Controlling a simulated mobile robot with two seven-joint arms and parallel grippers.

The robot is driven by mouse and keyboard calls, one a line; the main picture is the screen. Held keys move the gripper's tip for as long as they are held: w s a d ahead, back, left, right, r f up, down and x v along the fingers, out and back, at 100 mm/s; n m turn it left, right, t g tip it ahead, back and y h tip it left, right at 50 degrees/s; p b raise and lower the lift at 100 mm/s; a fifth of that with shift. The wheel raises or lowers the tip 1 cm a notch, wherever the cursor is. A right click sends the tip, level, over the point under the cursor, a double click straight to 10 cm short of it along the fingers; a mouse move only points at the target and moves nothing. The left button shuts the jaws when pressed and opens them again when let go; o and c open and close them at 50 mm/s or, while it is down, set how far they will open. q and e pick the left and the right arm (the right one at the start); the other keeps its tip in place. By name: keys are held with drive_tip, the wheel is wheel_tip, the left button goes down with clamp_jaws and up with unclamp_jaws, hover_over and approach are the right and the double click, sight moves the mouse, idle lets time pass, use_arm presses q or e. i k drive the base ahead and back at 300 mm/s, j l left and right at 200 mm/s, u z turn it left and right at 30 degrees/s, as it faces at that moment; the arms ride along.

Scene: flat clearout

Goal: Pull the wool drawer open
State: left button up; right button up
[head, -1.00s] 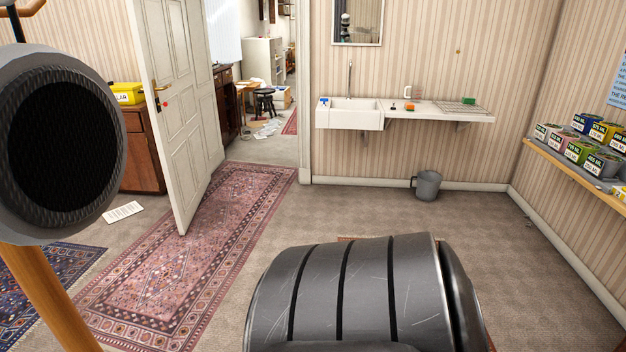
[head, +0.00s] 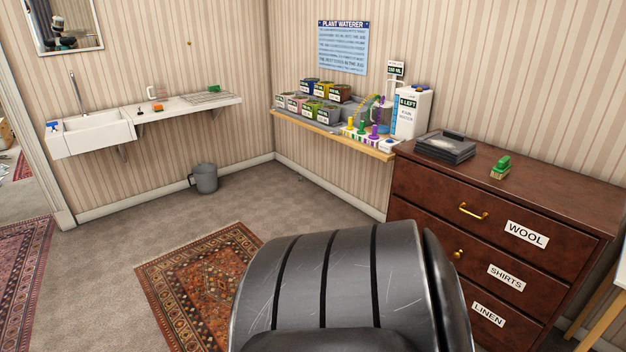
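The wool drawer (head: 493,228) is the top drawer of a dark red-brown wooden chest (head: 573,194) at the right of the head view. It looks shut. It has a brass bar handle (head: 473,211) left of its middle and a white label (head: 526,234) reading WOOL. Below it are a drawer labelled SHIRTS (head: 506,278), with a brass knob, and one labelled LINEN (head: 488,314); a dark rounded part of my own body hides part of these lower drawers. Neither of my grippers shows.
A dark tray (head: 446,147) and a green-topped brush (head: 501,167) lie on the chest. Left of it, a wall shelf (head: 340,136) holds labelled boxes and bottles. A grey bucket (head: 204,178) stands near the sink (head: 93,135). A patterned rug (head: 195,278) lies on open carpet.

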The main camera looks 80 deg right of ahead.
sight(562, 248)
drive_tip(key=z, duration=3.7)
drive_tip(key=i+l, duration=0.05)
